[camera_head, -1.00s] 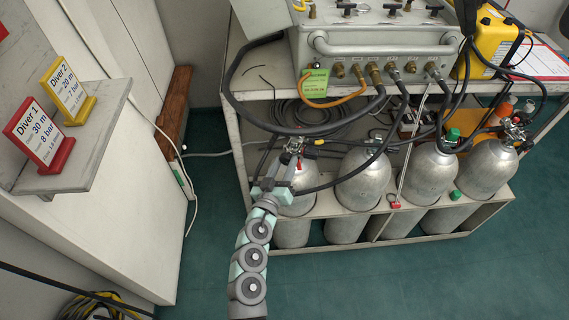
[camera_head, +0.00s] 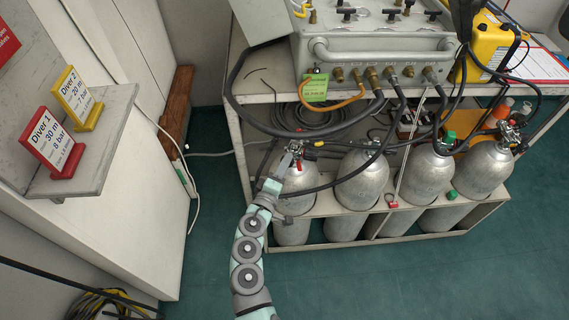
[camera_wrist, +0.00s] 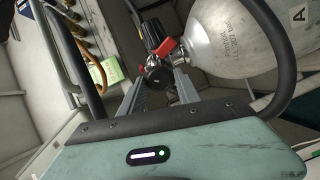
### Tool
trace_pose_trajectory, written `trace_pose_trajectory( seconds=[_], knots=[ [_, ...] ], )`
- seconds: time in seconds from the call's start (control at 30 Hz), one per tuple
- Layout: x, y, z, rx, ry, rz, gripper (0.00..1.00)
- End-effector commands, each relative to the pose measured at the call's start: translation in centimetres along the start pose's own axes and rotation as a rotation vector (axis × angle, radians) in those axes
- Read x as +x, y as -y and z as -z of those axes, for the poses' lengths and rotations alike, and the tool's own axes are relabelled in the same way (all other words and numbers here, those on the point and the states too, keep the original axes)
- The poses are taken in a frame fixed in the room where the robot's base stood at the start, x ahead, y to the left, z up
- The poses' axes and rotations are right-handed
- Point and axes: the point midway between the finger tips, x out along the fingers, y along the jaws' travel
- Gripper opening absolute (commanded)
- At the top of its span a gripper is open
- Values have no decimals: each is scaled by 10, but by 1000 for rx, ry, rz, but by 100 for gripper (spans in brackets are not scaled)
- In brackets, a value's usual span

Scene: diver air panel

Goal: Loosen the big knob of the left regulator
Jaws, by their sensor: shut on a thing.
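The left regulator (camera_head: 296,148) sits on top of the leftmost silver cylinder (camera_head: 301,179). In the wrist view its metal body shows with a red part (camera_wrist: 166,46) and a dark round knob (camera_wrist: 158,74). My gripper (camera_head: 287,161) reaches up to the regulator from the front left. In the wrist view my gripper (camera_wrist: 162,80) has one finger on each side of the dark knob and is shut on it. The fingertips and the knob's far side are partly hidden.
More silver cylinders (camera_head: 362,181) stand to the right in the white rack (camera_head: 480,222). Black hoses (camera_head: 250,112) loop above and beside the regulator. The air panel (camera_head: 378,62) with its handle bar overhangs behind. Open green floor (camera_head: 400,275) lies in front.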

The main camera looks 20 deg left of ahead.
Motion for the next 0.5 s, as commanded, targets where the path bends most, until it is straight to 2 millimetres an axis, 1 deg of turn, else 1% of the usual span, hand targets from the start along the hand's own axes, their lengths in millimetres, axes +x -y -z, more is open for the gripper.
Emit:
trace_pose_trajectory(
  seconds=[0.2,0.5],
  knots=[
    [0,-2,1,-203,19,4,0],
    [0,0,1,-423,36,7,0]
  ],
)
